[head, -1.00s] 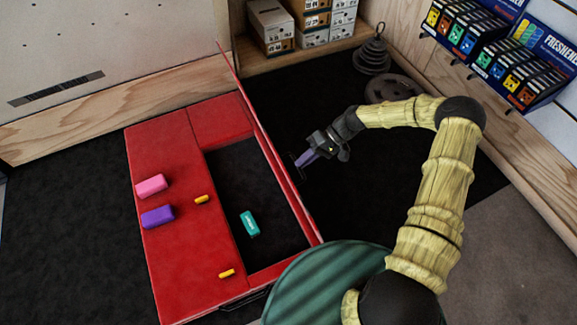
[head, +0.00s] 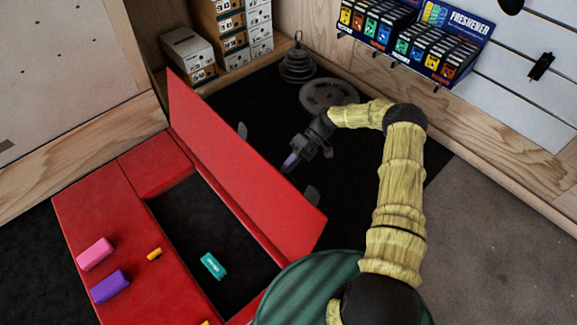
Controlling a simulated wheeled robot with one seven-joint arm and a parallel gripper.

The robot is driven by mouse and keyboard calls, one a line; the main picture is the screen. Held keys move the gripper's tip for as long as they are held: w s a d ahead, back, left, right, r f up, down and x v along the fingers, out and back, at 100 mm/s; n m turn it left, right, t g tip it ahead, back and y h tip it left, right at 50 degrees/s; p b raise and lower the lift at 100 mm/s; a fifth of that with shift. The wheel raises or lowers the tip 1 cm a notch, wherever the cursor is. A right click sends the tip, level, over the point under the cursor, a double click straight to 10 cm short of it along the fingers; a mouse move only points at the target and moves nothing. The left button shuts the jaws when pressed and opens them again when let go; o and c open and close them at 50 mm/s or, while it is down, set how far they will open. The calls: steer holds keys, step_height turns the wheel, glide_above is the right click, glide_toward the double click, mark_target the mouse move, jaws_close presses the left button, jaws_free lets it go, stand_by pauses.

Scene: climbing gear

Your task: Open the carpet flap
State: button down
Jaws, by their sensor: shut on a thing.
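The red carpet flap (head: 235,160) stands raised along the right side of the opening in a red mat-like box (head: 85,195). It tilts to the right, with its broad red face showing. Dark carpet (head: 195,220) shows inside the opening. My gripper (head: 290,163) is at the flap's upper right edge, about midway to its near end, shut on the flap. Grey tabs (head: 312,196) stick out past this edge on either side of my gripper.
A teal block (head: 213,265) lies in the opening. A weight plate (head: 328,95) and stacked grey rings (head: 298,66) stand behind. Dark floor right of the flap is clear.

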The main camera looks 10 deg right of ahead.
steer(key=shift+s+a+f, duration=0.2)
steer(key=shift+s+f, duration=0.2)
steer(key=shift+f, duration=0.35)
steer(key=c, duration=1.7)
jaws_free()
steer(key=shift+c, duration=0.2)
steer(key=shift+o, duration=1.3)
steer(key=shift+w+a+f, duration=0.1)
steer(key=shift+w, duration=0.05)
steer(key=p+v, duration=0.1)
steer(key=v, duration=1.6)
steer(key=shift+w+r, duration=0.25)
steer(key=shift+r, duration=0.1)
steer(key=shift+c, duration=0.4)
